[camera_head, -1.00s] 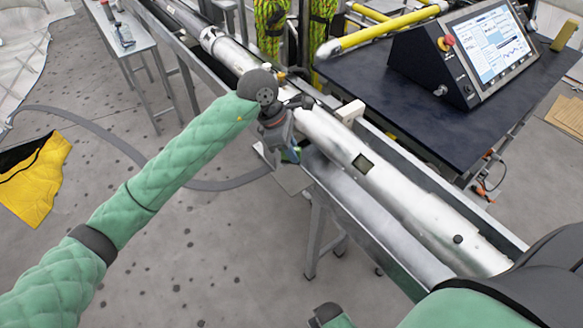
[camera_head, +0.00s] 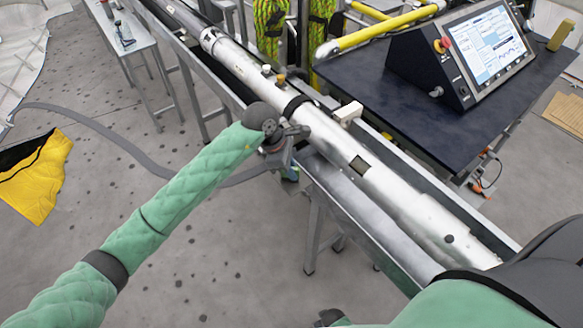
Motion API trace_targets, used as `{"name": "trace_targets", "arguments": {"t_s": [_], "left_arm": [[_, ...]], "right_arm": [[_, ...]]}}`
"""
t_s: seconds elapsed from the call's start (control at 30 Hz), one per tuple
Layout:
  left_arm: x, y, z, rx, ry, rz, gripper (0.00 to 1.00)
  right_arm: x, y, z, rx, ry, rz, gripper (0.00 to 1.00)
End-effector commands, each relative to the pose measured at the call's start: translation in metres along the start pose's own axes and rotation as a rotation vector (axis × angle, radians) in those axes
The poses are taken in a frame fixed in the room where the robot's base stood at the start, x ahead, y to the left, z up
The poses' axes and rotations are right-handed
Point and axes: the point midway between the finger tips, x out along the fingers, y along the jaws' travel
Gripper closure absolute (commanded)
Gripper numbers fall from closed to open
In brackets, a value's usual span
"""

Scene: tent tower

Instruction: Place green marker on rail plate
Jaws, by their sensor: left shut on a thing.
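My left gripper (camera_head: 287,168) hangs beside the near edge of the long rail (camera_head: 357,208), left of the silver tube (camera_head: 390,190). It is seen from above and behind, and my own wrist covers most of its fingers. It is shut on a small green-blue piece, the green marker (camera_head: 291,175), of which only a bit shows. I cannot tell whether the marker touches anything below it. I cannot make out the rail plate clearly; the wrist and gripper cover that part of the rail edge. My right arm's sleeve fills the lower right, and its gripper is not in view.
A black band (camera_head: 297,104) and a pale block (camera_head: 348,113) sit at the tube. A dark table (camera_head: 400,100) with a control screen (camera_head: 487,47) stands behind. A small grey table (camera_head: 140,42) is at the upper left. A cable and yellow cloth (camera_head: 35,178) lie on the floor.

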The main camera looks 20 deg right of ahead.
Motion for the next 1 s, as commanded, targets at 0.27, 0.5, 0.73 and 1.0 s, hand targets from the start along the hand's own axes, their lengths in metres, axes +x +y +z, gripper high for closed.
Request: {"name": "trace_targets", "arguments": {"t_s": [0.27, 0.5, 0.73, 1.0], "left_arm": [[0.002, 0.0, -0.001, 0.0, 0.0, 0.0, 1.0], [0.002, 0.0, -0.001, 0.0, 0.0, 0.0, 0.64], [0.001, 0.0, -0.001, 0.0, 0.0, 0.0, 0.64], [-0.002, 0.0, 0.0, 0.001, 0.0, 0.001, 0.64]], "right_arm": [[-0.003, -0.001, -0.002, 0.002, -0.002, -0.002, 0.64], [-0.006, -0.002, -0.003, 0.002, -0.003, -0.002, 0.64], [-0.005, -0.001, 0.0, 0.002, -0.006, -0.002, 0.64], [0.004, 0.001, 0.004, 0.0, -0.007, 0.001, 0.64]]}}
